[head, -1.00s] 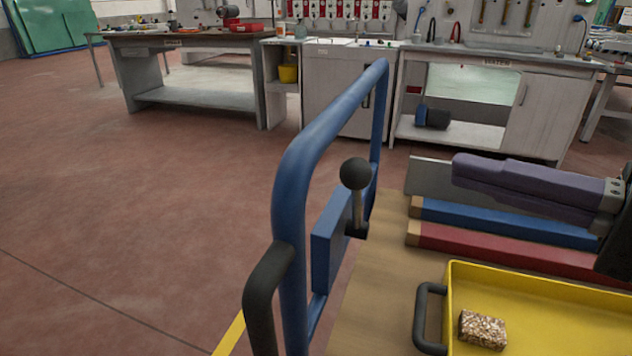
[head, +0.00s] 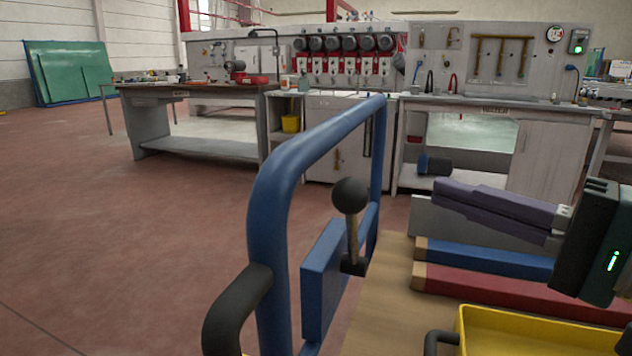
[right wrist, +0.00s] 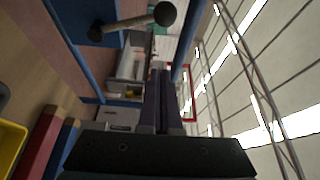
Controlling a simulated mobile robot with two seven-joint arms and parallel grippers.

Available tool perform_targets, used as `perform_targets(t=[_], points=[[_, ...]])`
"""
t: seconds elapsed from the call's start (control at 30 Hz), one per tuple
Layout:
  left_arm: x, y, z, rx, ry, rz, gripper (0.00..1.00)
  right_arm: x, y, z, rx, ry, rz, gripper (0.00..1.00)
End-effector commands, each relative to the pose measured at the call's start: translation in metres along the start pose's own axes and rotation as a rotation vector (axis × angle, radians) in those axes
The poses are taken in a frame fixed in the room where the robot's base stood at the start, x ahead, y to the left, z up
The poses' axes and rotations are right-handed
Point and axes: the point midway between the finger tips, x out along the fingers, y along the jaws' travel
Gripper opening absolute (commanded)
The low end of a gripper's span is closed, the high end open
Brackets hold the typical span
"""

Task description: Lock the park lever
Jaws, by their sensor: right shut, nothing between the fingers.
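The park lever (head: 352,232) is a thin stem with a black ball knob (head: 350,195), standing nearly upright beside a blue plate (head: 322,280) on the cart's blue tube frame (head: 283,165). Its foot is a dark block. In the right wrist view the lever (right wrist: 130,24) shows at the upper left, apart from the fingers. My right gripper (head: 440,190) is shut and empty, with long purple fingers pointing left toward the lever. Its tips are to the right of the knob with a gap between. It also shows in the right wrist view (right wrist: 158,72). My left gripper is not in view.
A black handle (head: 238,310) curves off the frame's near end. Below my right gripper lie blue (head: 490,258) and red (head: 500,295) bars and a yellow tray (head: 540,328) on the wooden cart top (head: 390,310). Workbenches stand behind; open floor is at left.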

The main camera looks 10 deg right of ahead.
Motion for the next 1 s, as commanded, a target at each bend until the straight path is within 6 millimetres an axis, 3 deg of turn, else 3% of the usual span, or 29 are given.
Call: perform_targets(t=[0.1,0.4,0.7,1.0], points=[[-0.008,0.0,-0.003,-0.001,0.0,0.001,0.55,0.025,-0.004,-0.001,-0.001,-0.001,-0.003,0.0],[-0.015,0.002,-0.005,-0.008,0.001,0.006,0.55,0.077,-0.003,-0.001,-0.001,0.0,-0.002,0.0],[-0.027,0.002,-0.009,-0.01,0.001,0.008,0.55,0.064,-0.001,0.032,0.001,0.0,0.001,0.0],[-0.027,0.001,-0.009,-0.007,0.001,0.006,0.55,0.062,0.0,0.038,-0.002,0.0,0.0,0.0]])
